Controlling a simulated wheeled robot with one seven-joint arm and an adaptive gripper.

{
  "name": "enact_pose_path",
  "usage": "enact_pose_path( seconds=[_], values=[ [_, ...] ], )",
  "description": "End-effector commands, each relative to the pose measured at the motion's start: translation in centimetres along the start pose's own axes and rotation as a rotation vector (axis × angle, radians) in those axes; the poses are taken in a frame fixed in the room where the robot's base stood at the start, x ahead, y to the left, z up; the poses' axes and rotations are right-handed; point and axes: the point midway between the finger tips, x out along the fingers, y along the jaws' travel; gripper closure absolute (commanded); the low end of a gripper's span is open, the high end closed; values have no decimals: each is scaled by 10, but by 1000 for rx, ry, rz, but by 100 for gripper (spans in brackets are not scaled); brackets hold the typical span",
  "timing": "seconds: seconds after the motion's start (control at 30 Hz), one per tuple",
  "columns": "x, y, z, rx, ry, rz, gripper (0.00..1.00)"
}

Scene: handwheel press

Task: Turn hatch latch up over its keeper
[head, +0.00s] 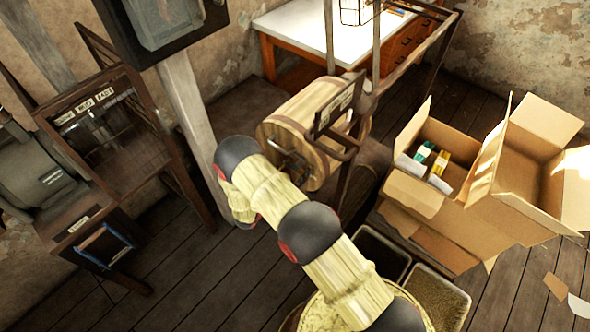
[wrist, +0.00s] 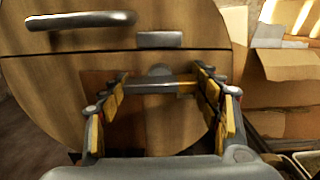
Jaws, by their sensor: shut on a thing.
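The round wooden drum end (wrist: 60,90) fills much of the wrist view, with a seam running across it. The hatch latch (wrist: 155,88) is a grey bar lying level below the seam. The keeper (wrist: 160,39) is a small grey plate above the seam, apart from the latch. A grey round boss (wrist: 159,70) sits just above the bar. In the head view the barrel-like drum (head: 300,110) stands behind my arm, and my gripper (head: 293,168) is at its near end, partly hidden.
A grey handle (wrist: 80,20) sticks out at the upper left of the drum end. Open cardboard boxes (head: 450,215) stand right of the drum. A wooden post (head: 190,110) and a dark cabinet (head: 110,130) stand left. Dark bins (head: 440,295) sit near my arm.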

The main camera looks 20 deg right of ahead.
Motion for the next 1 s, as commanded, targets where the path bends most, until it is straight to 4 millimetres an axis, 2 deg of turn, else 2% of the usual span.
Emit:
enact_pose_path(
  seconds=[0.27, 1.0],
  values=[
    [0, 0, 0, -164, 0, -1, 62],
    [0, 1, 0, -859, 0, 0, 62]
  ],
)
